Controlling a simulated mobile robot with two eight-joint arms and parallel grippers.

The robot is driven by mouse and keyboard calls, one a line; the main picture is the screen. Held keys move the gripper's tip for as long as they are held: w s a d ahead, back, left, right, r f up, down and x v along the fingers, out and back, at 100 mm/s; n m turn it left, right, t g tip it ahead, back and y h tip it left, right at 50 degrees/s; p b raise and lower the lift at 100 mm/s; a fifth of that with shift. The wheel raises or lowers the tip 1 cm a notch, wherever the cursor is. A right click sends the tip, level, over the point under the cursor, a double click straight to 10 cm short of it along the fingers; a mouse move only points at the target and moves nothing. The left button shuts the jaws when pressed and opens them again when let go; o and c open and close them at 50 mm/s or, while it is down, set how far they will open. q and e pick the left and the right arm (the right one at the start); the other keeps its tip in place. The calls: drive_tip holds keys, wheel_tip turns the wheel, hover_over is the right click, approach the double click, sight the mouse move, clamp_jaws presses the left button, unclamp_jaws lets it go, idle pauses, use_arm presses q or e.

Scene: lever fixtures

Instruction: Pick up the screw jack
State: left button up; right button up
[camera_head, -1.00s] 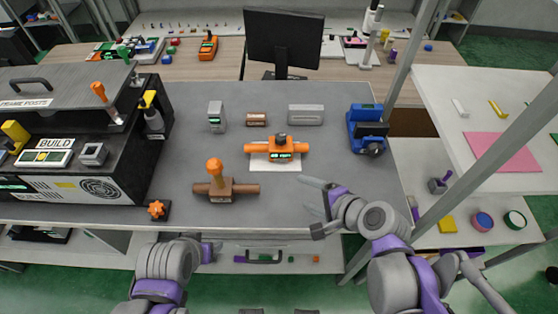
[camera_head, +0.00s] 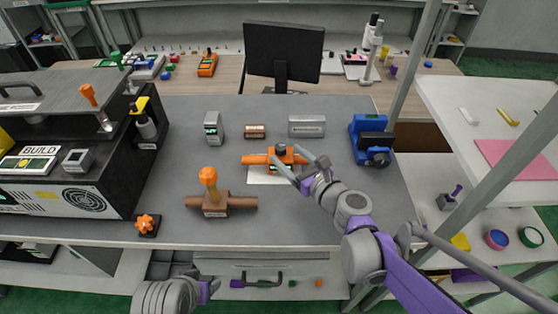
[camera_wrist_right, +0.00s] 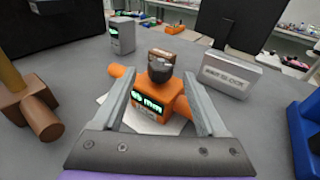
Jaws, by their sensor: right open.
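The orange device with a crossways orange bar, a dark knob and a green "mm" display, which looks like the screw jack (camera_head: 279,156), stands on a white sheet (camera_head: 262,178) on the grey bench. It also shows in the right wrist view (camera_wrist_right: 155,101). My right gripper (camera_head: 298,164) is open at its near side, with one finger to each side of its body in the wrist view (camera_wrist_right: 159,78). I cannot tell whether the fingers touch it. My left gripper (camera_head: 207,288) is low in front of the bench; its fingers do not show clearly.
A brown bar with an orange upright handle (camera_head: 215,203) stands at left. Behind are a grey block (camera_head: 307,126), a small copper block (camera_head: 255,131) and a grey meter (camera_head: 213,128). A blue machine (camera_head: 371,140) stands at right.

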sight(284, 150)
drive_tip(key=x, duration=0.4)
drive_tip(key=shift+w+a+r, duration=0.2)
drive_tip(key=shift+w+r, duration=0.05)
drive_tip(key=shift+w, duration=0.15)
clamp_jaws()
idle(1.0)
